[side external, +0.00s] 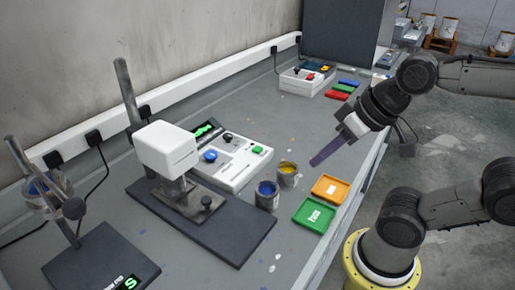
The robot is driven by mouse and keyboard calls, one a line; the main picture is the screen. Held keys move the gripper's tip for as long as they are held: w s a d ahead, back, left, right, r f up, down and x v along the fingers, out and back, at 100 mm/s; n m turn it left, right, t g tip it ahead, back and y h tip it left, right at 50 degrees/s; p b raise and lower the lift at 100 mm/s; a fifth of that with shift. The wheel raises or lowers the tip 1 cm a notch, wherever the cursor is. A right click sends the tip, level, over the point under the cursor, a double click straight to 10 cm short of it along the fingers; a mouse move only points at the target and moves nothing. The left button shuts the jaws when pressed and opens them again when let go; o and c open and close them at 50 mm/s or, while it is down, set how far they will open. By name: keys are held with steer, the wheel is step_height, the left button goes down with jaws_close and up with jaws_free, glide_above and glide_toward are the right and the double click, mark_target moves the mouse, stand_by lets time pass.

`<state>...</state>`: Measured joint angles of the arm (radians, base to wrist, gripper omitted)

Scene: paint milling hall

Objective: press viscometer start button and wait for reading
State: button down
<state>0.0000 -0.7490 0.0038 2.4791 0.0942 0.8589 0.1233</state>
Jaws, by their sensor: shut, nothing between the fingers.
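A white instrument head (166,146) stands on a dark base plate (235,238), beside a white control box (235,172). I take these for the viscometer, but no readable label confirms it. The box carries a lit green display (205,130), a blue button or knob (210,156), a black knob (227,137) and a green button (257,150). Which one is the start button I cannot tell. My gripper (316,162) is shut and empty, its long dark fingers pointing down-left. In the picture it is to the right of the control box, apart from it and touching no button.
A blue paint cup (267,195) and a yellow one (288,172) stand between the box and my gripper. An orange tray (330,189) and a green tray (313,216) lie near the bench edge. Another stand (95,268) is at left; a white device (306,82) is at the back.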

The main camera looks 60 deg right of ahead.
steer(key=w+a+r+m+t+y, duration=0.1)
steer(key=w+a+r+m+y, duration=0.25)
steer(key=w+m, duration=0.4)
steer(key=m+t+h, duration=0.2)
steer(key=m+h, duration=0.1)
steer(key=m, duration=1.3)
glide_above(262, 148)
step_height(262, 148, down, 8)
steer(key=shift+r+n+y, duration=0.15)
steer(key=shift+n+y, duration=0.1)
steer(key=shift+y, duration=0.1)
steer(key=shift+a, duration=0.1)
steer(key=shift+f, duration=4.4)
steer(key=shift+f, duration=0.25)
steer(key=shift+f, duration=0.15)
